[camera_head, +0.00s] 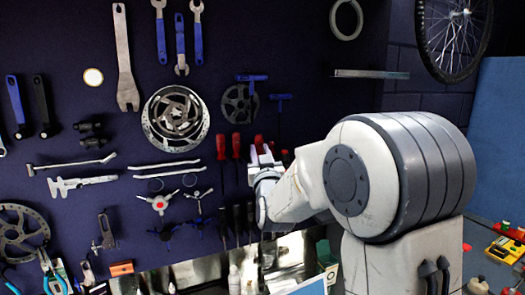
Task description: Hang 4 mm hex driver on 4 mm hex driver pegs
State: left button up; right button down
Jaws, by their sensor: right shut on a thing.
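My right gripper (262,165) is up against the dark tool board, with its fingers pointing up. It is shut on a red-handled driver (259,143), whose handle end shows just above the fingertips. The driver's shaft is hidden behind my gripper, and no size mark can be read. I cannot tell whether it touches its pegs, which are hidden too. Other red-handled drivers (221,148) (236,147) hang upright just to the left. More red handles show partly to the right, behind my wrist. My left gripper is not in view.
Dark-handled tools (223,221) hang below my gripper. A brake disc (175,118) and a chainring (239,104) hang up and to the left. A thin metal bar (371,74) sticks out at upper right. Bottles (234,280) stand below. My right arm hides the board's lower right.

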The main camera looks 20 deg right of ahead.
jog(key=w+f, duration=0.1)
jog(key=w, duration=0.6)
jog(key=shift+a+f+p, duration=0.2)
jog(key=shift+f+p, duration=0.05)
jog(key=shift+p, duration=0.05)
dwell(0.4)
dwell(0.7)
jog(key=c, duration=0.6)
grip_release()
jog(key=shift+s+f, duration=0.1)
